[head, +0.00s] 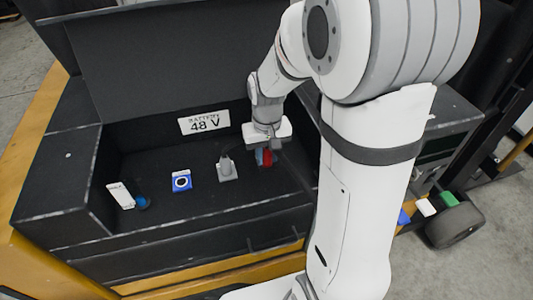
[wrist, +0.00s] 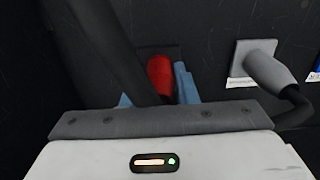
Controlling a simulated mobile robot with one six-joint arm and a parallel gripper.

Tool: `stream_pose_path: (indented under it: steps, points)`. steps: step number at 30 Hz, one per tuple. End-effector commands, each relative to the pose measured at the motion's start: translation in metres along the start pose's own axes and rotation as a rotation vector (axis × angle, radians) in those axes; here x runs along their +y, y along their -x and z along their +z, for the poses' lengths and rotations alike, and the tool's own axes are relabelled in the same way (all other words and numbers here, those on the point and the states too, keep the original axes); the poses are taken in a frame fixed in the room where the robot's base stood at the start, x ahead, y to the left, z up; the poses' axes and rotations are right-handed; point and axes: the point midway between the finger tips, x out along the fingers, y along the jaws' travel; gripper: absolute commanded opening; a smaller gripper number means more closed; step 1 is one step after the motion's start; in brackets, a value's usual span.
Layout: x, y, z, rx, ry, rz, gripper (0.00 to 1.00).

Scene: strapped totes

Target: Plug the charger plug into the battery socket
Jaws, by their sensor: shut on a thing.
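My gripper (head: 265,156) reaches down into the dark battery bay, below and right of the "BATTERY 48 V" label (head: 204,122). It is shut on a red piece that looks like the charger plug (wrist: 160,75); its bluish fingers (wrist: 186,84) show on either side of it. In the head view the red plug (head: 268,157) shows just under the gripper. A thick dark cable (wrist: 105,45) runs down to the plug. A dark square plate (wrist: 173,51) lies just beyond the plug and may be the battery socket. Whether the plug touches it or is seated cannot be told.
A grey connector (head: 226,168) on a pale plate stands close left of my gripper, with a dark cable in the wrist view. Farther left are a blue round-faced socket (head: 181,181) and a white plate (head: 120,195) with a blue piece. The bay's walls surround them.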

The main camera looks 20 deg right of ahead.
Motion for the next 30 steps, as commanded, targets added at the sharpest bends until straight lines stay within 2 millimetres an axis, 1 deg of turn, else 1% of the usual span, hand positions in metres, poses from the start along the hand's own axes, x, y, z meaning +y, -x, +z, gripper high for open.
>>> stream_pose_path:
  steps: [1, 2, 11, 17, 20, 23, 30]
  points:
    - [0.0, -0.002, 0.0, 0.0, 0.0, 0.0, 0.0]
    - [0.0, -0.002, 0.0, 0.0, 0.0, 0.0, 0.27]
    - [0.0, -0.001, 0.0, 0.0, 0.0, 0.0, 0.52]
    - [0.0, -0.001, 0.0, 0.0, 0.0, 0.0, 0.52]
    - [0.0, 0.003, 0.0, 0.001, 0.0, 0.0, 0.52]
    - [0.0, 0.015, -0.001, 0.004, 0.0, 0.0, 0.52]
    - [0.0, 0.057, -0.001, 0.004, 0.0, 0.0, 0.52]
